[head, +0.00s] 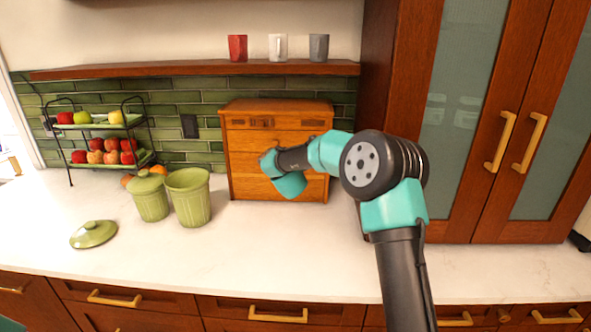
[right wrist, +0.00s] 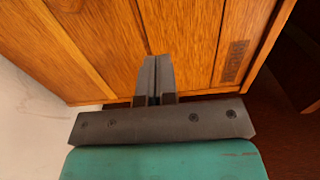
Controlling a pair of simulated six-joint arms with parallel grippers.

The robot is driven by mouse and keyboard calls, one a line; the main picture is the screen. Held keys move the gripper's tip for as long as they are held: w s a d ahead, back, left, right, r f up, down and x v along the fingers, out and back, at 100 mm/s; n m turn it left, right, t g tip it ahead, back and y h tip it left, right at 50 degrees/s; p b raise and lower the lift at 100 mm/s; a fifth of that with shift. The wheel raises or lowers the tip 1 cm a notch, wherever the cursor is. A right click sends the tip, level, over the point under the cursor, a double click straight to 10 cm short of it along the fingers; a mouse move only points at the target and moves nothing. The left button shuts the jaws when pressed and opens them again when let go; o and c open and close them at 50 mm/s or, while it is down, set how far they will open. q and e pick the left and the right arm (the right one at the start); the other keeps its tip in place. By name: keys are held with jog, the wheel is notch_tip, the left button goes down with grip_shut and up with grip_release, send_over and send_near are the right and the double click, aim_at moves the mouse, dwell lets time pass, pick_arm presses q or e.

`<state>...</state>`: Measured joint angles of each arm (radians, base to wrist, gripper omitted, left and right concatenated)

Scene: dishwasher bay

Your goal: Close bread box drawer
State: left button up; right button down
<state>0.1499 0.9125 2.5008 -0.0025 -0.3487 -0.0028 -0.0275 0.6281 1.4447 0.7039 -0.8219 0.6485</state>
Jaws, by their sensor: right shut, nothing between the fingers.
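The wooden bread box (head: 240,152) stands on the counter against the green tiled wall, with several stacked front panels. A panel near its top has a dark recess (head: 262,123). My right gripper (right wrist: 158,62) is shut and empty, its fingers pointing at the wooden front (right wrist: 195,40) in the right wrist view. The fingers are close to the front, but I cannot tell if they touch it. In the head view my right wrist covers the middle of the box and hides the fingertips. No drawer clearly stands out from the front. My left gripper is out of view.
Two green canisters (head: 188,195) and a loose green lid (head: 94,234) are left of the box. A two-tier fruit rack (head: 103,132) stands further left. A shelf with cups (head: 278,47) hangs above. A tall cabinet (head: 480,120) is at right. The front counter is clear.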

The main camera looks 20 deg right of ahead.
jog(key=v, duration=0.9)
jog(key=shift+s, duration=0.3)
jog(key=shift+a, duration=0.1)
